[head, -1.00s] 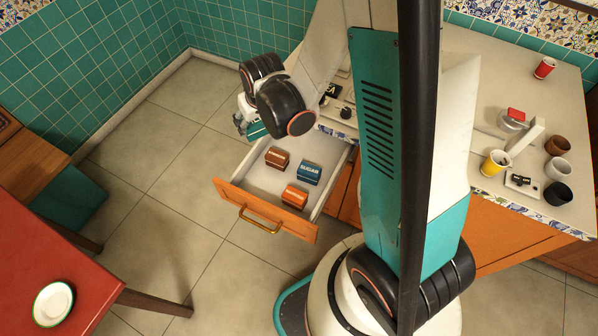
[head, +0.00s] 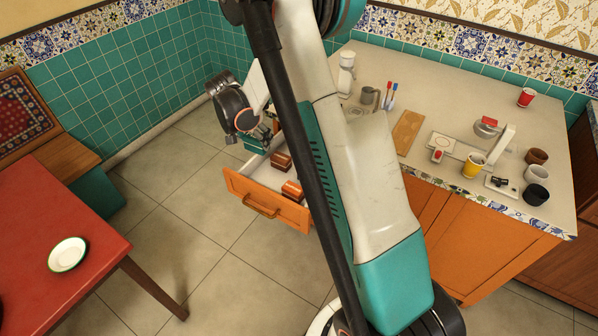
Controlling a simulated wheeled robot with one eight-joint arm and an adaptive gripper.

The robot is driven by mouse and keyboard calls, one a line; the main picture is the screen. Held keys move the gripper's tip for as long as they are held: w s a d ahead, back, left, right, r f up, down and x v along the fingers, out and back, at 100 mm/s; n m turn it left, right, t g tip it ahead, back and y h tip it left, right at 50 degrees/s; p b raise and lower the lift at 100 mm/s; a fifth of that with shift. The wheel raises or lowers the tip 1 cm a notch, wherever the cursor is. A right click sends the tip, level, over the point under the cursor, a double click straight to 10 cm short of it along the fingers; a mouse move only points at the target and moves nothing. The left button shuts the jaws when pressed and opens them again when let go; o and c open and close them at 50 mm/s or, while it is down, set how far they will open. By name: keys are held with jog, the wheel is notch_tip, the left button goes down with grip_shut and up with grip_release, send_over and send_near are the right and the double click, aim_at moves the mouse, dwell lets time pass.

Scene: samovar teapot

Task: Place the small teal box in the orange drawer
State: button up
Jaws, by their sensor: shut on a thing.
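The orange drawer (head: 240,189) is pulled out of the counter in the head view. My gripper (head: 262,135) is at the drawer's far left side, seen small and partly covered by its own wrist. It is shut on the small teal box (head: 254,146), of which only a bit shows. The box appears at or above the drawer's far left edge; I cannot tell its exact height or whether it touches the drawer.
A brown box (head: 281,161) and an orange box (head: 292,190) sit inside the drawer. My arm hides the drawer's right part. Cups and other items stand on the counter (head: 420,100). A red table (head: 95,215) with a white plate (head: 67,254) is at left.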

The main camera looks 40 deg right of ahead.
jog(key=shift+w+d+m, duration=0.35)
jog(key=shift+d+m, duration=0.25)
jog(key=shift+d, duration=0.15)
jog(key=shift+w+d+f+g, duration=0.15)
jog(key=shift+d+f+g, duration=0.05)
jog(key=shift+d+g, duration=0.1)
jog(key=shift+m, duration=0.3)
notch_tip(320, 180, down, 20)
jog(key=b, duration=0.7)
jog(key=shift+r, duration=0.25)
jog(key=shift+f, duration=0.15)
jog(key=o, duration=1.1)
jog(key=shift+o, duration=0.2)
